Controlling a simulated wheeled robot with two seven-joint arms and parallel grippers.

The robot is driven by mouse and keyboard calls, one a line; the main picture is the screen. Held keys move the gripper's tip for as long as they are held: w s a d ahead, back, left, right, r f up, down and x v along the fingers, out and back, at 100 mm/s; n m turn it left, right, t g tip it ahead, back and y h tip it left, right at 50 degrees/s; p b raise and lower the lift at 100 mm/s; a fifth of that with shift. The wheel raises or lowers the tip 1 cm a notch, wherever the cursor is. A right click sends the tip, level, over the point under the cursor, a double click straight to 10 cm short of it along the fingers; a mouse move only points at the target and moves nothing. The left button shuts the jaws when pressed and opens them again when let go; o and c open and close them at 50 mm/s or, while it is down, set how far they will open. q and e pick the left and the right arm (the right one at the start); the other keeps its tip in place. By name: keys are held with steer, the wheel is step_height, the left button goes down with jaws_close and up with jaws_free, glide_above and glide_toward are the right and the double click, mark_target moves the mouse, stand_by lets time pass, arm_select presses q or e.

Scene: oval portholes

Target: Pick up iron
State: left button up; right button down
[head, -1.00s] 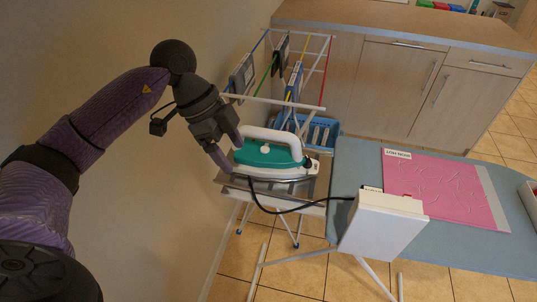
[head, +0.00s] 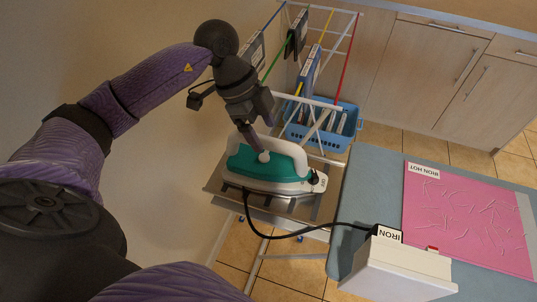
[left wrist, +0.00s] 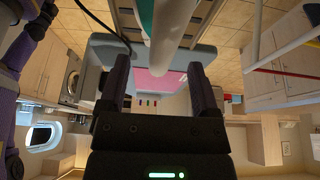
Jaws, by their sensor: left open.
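The iron (head: 250,172), with a teal body and white handle, rests on a metal plate (head: 222,194) at the end of the ironing board. A black cord runs from it. My left gripper (head: 254,143) is at the iron's handle from above and behind, its fingers partly hidden by one another. In the left wrist view my open left gripper (left wrist: 162,82) has its two fingers apart, with the iron's white handle (left wrist: 166,48) showing between and beyond them. I cannot tell whether the fingers touch it. My right gripper is not in view.
A white box labelled IRON (head: 400,268) stands on the blue ironing board (head: 372,180), beside a pink cloth (head: 462,215). A drying rack (head: 352,50) with hanging items and a blue basket (head: 350,122) stand behind. A wall is close on the left.

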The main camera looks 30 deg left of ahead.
mark_target(265, 137)
arm_select(q)
steer(key=x, duration=0.3)
steer(key=b+x, duration=0.1)
steer(key=shift+w+a+f, duration=0.1)
steer(key=shift+a+f, duration=0.15)
steer(key=shift+f, duration=0.1)
steer(key=shift+r, duration=0.1)
jaws_close()
steer(key=shift+w+r, duration=0.1)
stand_by(0.7)
